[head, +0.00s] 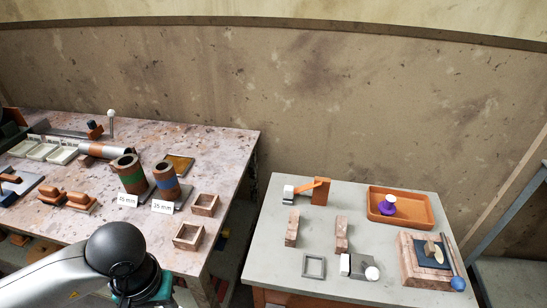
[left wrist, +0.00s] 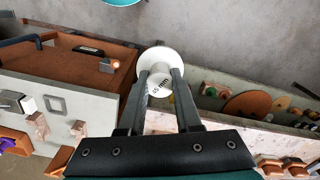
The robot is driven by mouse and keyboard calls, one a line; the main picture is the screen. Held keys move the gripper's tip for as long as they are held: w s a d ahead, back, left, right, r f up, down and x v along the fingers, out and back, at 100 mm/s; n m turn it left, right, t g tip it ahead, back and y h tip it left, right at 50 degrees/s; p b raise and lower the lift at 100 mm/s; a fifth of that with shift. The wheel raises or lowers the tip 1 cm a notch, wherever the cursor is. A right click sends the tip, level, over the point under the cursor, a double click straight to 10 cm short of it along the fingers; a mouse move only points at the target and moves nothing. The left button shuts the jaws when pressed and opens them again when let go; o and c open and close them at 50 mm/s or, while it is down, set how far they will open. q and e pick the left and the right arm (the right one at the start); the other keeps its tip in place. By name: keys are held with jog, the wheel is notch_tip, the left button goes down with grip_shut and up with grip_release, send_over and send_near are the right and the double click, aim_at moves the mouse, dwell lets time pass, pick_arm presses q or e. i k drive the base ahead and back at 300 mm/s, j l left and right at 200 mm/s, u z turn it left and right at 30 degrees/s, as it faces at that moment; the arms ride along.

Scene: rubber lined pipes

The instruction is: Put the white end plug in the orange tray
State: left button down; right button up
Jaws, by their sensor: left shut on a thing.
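The white end plug (left wrist: 154,68) shows in the left wrist view, with a wide round flange and a narrower body marked with a size in mm. My left gripper (left wrist: 161,82) is shut on its body and holds it up above the floor beside the tables. In the head view my left arm comes in at the bottom left, and its fingers and the plug are hidden. My right gripper is in neither view.
The small grey table (head: 275,236) also holds an orange clamp (head: 320,191), pinkish blocks, a grey square frame (head: 314,266) and a stone-like stand (head: 412,270). The speckled bench (head: 225,148) at left carries two upright banded pipes (head: 130,176). A gap separates the tables.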

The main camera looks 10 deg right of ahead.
aim_at(411, 213)
jog(key=k+l+z, duration=0.1)
jog(key=l, duration=0.45)
jog(key=k+l, duration=0.1)
jog(key=l, duration=0.45)
jog(key=k+l+z, duration=0.15)
jog(key=l, duration=0.4)
jog(key=i+l, duration=0.2)
jog(key=l, duration=0.2)
jog(key=i+l+z, duration=0.15)
jog(key=l, duration=0.25)
jog(key=i+l, duration=0.25)
jog(key=l, duration=0.15)
jog(key=i+l+z, duration=0.1)
jog(key=l, duration=0.25)
jog(key=i, duration=0.1)
